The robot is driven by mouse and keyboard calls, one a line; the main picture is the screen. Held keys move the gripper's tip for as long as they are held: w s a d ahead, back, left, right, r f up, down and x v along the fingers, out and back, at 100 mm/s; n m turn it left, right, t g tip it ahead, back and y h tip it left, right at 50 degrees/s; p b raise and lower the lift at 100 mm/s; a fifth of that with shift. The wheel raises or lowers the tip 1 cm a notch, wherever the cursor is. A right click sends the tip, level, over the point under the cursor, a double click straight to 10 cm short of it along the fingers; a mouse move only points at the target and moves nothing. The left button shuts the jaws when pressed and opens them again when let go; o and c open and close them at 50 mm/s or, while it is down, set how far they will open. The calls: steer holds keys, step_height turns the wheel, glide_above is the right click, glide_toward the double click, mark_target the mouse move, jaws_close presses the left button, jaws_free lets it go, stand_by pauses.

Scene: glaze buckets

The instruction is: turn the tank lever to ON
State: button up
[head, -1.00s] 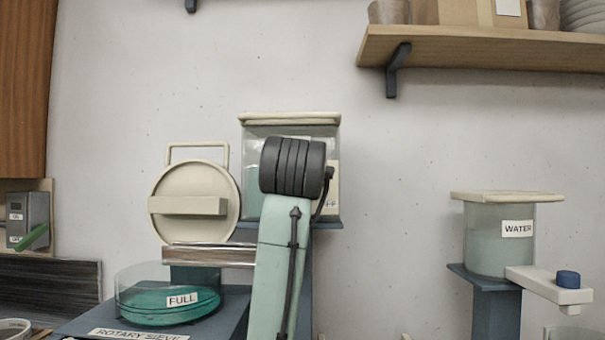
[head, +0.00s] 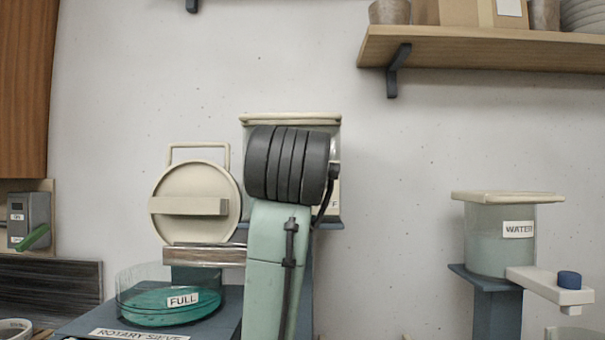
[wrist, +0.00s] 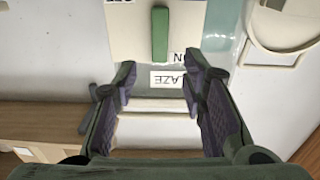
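The glaze tank (head: 290,119) stands behind my arm in the head view, which hides most of it; only part of its OFF label shows there. In the wrist view, seen upside down, the green tank lever (wrist: 160,33) lies on a cream plate (wrist: 205,14). A partly cut-off ON label (wrist: 183,57) is near the lever's lower end, and an OFF label is cut by the top edge. A GLAZE label (wrist: 168,80) shows between the fingers. My gripper (wrist: 162,68) is open and empty, its fingertips either side of the lever's line, not visibly touching it.
A WATER tank (head: 500,240) is at right. A switch box (head: 28,215) with a green handle is far left. A wooden shelf (head: 480,48) hangs upper right.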

steer(key=s, duration=0.5)
steer(key=shift+s, duration=0.1)
stand_by(0.3)
